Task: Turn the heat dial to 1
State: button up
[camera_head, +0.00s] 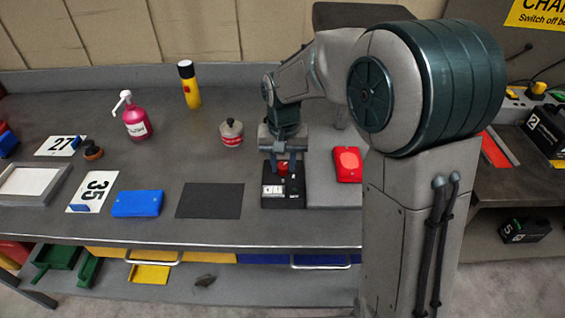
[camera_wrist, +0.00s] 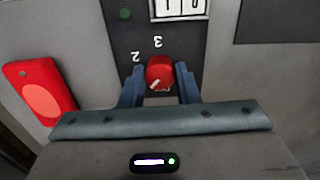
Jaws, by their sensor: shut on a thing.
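The red heat dial (camera_wrist: 160,70) sits on a black control box (camera_wrist: 205,55), which stands on the bench in the head view (camera_head: 285,199). My gripper (camera_wrist: 160,83) is shut on the dial, with one blue finger on each side of it. In the head view my gripper (camera_head: 283,168) reaches down onto the box from above. A white mark on the dial points to the lower left in the wrist view. The digits 2 and 3 show beside and above the dial. Any digit near the mark is hidden by my finger and palm.
A red block (camera_head: 347,164) stands close right of the box. A dark mat (camera_head: 210,201) and a blue case (camera_head: 138,204) lie to the left.

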aim_at(283, 165)
jog(key=shift+m, duration=1.5)
jog(key=o, duration=1)
jog(key=shift+c, duration=0.2)
notch_tip(283, 165, up, 14)
